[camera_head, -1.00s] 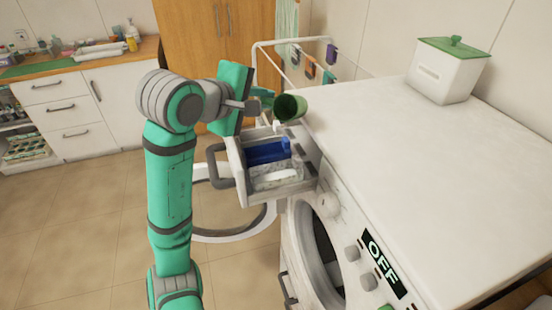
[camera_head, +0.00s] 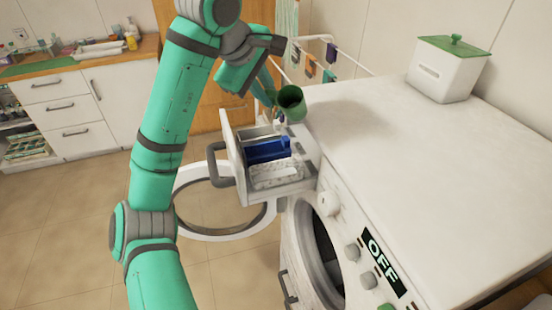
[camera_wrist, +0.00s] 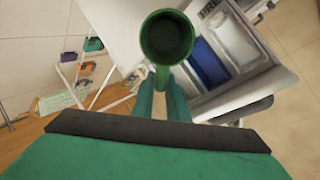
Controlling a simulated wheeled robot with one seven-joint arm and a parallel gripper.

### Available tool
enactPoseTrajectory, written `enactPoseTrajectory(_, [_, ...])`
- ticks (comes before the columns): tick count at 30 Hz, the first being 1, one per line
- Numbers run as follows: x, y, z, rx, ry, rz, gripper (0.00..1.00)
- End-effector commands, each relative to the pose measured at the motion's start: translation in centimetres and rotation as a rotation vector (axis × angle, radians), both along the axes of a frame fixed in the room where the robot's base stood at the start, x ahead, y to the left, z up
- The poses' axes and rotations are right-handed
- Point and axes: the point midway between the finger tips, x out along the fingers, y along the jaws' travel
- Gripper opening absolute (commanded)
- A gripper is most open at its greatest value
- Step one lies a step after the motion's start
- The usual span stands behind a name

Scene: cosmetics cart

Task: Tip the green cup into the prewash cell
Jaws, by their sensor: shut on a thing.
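The green cup (camera_head: 293,112) is in the air just behind the open detergent drawer, beside the machine top's far left corner. Its mouth shows in both views; the inside looks dark green, and I cannot tell whether anything is in it. My gripper (camera_wrist: 162,92) is shut on the cup's handle, and the cup also shows in the wrist view (camera_wrist: 150,45). The drawer (camera_head: 233,150) has a blue part (camera_head: 268,151), a cell with whitish, grainy contents (camera_head: 276,174), and a greyish cell at the back, partly hidden. A partial "PRE" label (camera_wrist: 210,8) shows in the wrist view.
The washing machine top (camera_head: 410,130) is clear except for a white box with a green lid (camera_head: 446,70). The round door (camera_head: 190,225) stands open below the drawer. A drying rack (camera_head: 345,65) with small cloths stands behind.

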Motion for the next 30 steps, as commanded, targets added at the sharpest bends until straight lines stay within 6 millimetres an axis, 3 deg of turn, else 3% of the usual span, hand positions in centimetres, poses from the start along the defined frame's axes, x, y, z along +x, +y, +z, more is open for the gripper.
enactPoseTrajectory(20, [2.1,-1.1,1.8,0.132,0.211,-0.005,0.0])
enactPoseTrajectory(30, [3.3,-1.8,1.2,0.215,0.346,-0.01,0.0])
